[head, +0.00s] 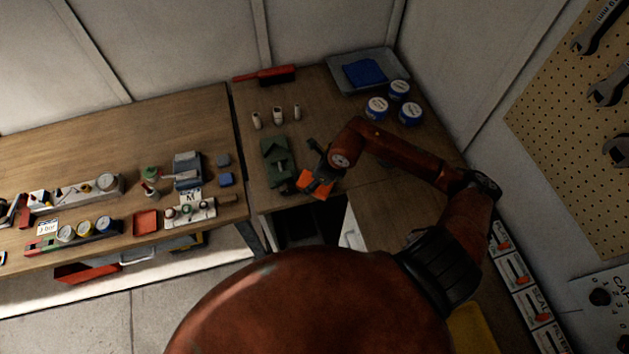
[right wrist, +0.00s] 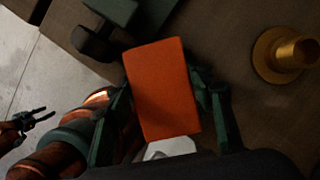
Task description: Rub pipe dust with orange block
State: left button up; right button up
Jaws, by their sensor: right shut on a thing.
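My right gripper (head: 314,184) is shut on the orange block (head: 318,187), above the front of the right-hand bench. In the right wrist view, the block (right wrist: 162,88) sits between the two dark green fingers of the right gripper (right wrist: 165,100). A brass flanged pipe piece (right wrist: 290,54) stands on the wood to the right of the block, apart from it. I cannot make out dust on it, nor pick it out in the head view. My left gripper (right wrist: 38,117) shows at the left edge of the right wrist view, empty, its fingers apart.
A green vice (head: 275,160) is just left of the right gripper. Three small pale fittings (head: 277,115), a red brush (head: 265,75), a tray (head: 345,83) with a blue cloth and three tins (head: 377,106) stand behind. Gauges and blocks crowd the left bench (head: 120,120).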

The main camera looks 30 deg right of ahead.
jog(key=shift+s+d+b, duration=0.15)
jog(key=shift+d+b, duration=0.2)
jog(key=shift+d, duration=0.95)
jog(key=shift+s+d+f+b, duration=0.1)
jog(key=shift+s+d, duration=0.2)
jog(key=shift+d, duration=0.5)
jog(key=shift+s+d+f+b, duration=0.15)
jog(key=shift+s+d, duration=0.15)
jog(key=shift+d, duration=0.55)
jog(key=shift+s+d+r+b, duration=0.1)
jog(key=shift+s+d, duration=0.2)
jog(key=shift+d, duration=0.5)
jog(key=shift+r+p, duration=1.75)
jog(key=shift+r, duration=1.3)
notch_tip(320, 180, up, 3)
jog(key=shift+f+p, duration=0.1)
jog(key=shift+p, duration=0.7)
